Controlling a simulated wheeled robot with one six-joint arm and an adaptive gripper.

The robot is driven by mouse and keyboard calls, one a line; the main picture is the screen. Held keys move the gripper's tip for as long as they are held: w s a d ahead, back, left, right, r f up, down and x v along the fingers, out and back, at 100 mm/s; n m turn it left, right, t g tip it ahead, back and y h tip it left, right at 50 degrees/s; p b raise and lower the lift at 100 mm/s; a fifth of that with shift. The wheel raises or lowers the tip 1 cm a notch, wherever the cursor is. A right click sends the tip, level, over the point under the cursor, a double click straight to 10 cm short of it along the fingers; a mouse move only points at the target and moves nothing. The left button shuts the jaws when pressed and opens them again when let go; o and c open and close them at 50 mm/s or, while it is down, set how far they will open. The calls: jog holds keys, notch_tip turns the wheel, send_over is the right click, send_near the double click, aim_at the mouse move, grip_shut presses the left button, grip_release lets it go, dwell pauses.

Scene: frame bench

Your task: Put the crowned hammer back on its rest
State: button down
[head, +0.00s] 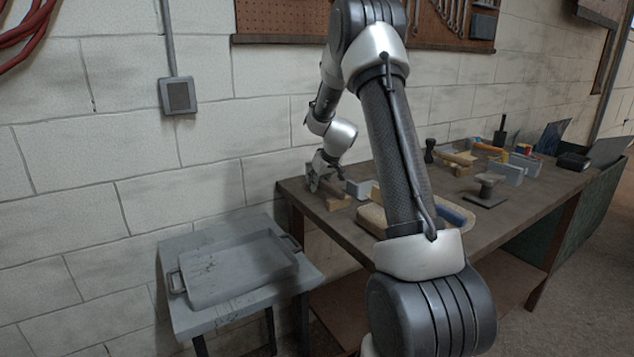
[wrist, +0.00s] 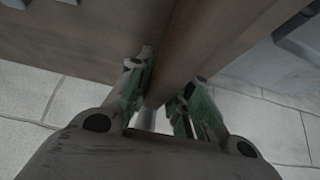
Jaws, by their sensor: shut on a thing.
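My gripper (head: 318,183) is low over the near left corner of the workbench, at the wall side. A small grey part shows between the fingertips. The hammer's head and crown cannot be made out. In the head view, a light wooden block (head: 338,201) lies just right of my gripper; I cannot tell whether it is the rest or part of the hammer.
The workbench (head: 300,187) holds a small grey block (head: 358,188), a dark-handled float (head: 487,190) and several other tools. My arm hides part of it. A grey tray (head: 238,270) sits on a low side table (head: 185,320) at left. The wall is close behind my gripper.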

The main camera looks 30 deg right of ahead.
aim_at(327, 183)
jog(key=c, duration=1.3)
grip_release()
jog(key=v, duration=1.1)
jog(key=shift+s+r, duration=0.2)
jog(key=shift+r, duration=0.15)
jog(key=s+a+r+g, duration=0.1)
jog(key=s+a+r, duration=0.4)
jog(key=s, duration=0.3)
jog(key=s+a+r, duration=0.4)
jog(key=s+a, duration=0.1)
jog(key=s, duration=0.3)
jog(key=s+a, duration=0.1)
jog(key=s, duration=1)
jog(key=s+a+f+g, duration=0.1)
jog(key=s+a, duration=0.1)
jog(key=s, duration=0.8)
jog(key=shift+s+a+f+g, duration=0.25)
jog(key=shift+s+a+g, duration=0.05)
jog(key=shift+s, duration=0.1)
